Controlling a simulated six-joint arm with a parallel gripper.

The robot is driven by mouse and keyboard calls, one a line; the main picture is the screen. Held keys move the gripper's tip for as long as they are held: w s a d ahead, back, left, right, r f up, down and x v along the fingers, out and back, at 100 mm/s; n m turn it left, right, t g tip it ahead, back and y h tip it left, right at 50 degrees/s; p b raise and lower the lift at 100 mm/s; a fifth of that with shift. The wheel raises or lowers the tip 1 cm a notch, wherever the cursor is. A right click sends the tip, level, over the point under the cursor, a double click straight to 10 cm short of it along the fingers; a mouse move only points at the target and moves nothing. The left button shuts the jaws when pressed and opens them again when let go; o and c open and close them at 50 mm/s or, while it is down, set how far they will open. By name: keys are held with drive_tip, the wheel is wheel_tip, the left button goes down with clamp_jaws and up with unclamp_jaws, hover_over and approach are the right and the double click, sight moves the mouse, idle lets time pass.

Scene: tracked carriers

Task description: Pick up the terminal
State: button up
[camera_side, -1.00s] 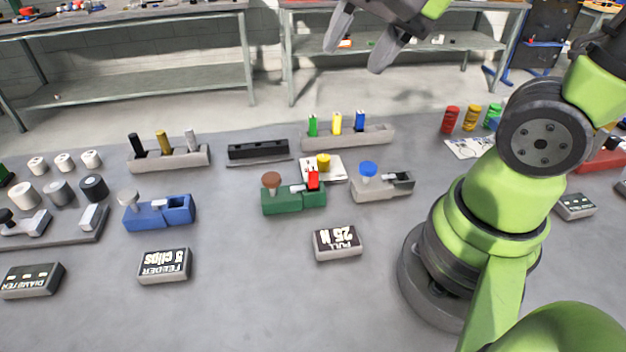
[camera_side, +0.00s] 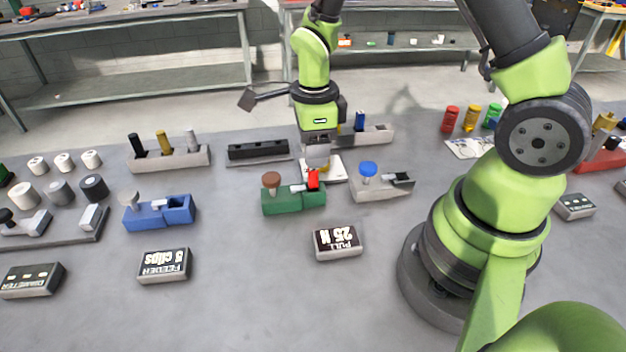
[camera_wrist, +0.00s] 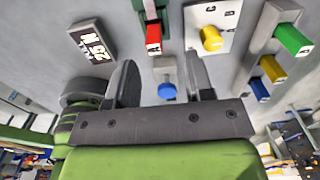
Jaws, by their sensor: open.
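No label marks which part is the terminal. A red block (camera_side: 313,179) sits at the right end of the green carrier (camera_side: 283,203), and shows in the wrist view (camera_wrist: 153,38). A yellow cylinder (camera_wrist: 211,38) stands on the white lettered card (camera_wrist: 228,13); my gripper hides it in the side view. My gripper (camera_side: 317,160) points down above the area behind the green carrier, apart from the red block. In the wrist view its fingers (camera_wrist: 161,57) are open with nothing held; the blue cap (camera_wrist: 167,91) shows between them, lower down.
The grey carrier (camera_side: 380,188) with the blue cap stands close at right. Behind is a rack (camera_side: 378,134) with upright coloured pieces, partly hidden by my arm. A black-slotted block (camera_side: 258,150) and a blue carrier (camera_side: 160,213) are left. A "PULL 25 N" sign (camera_side: 338,242) stands in front.

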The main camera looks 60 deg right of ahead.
sight(316, 190)
drive_tip(key=shift+s+a+f, duration=0.1)
drive_tip(key=shift+s+f, duration=0.05)
drive_tip(key=shift+f, duration=1.25)
drive_tip(key=shift+s+f, duration=0.15)
drive_tip(key=shift+f, duration=1.2)
clamp_jaws()
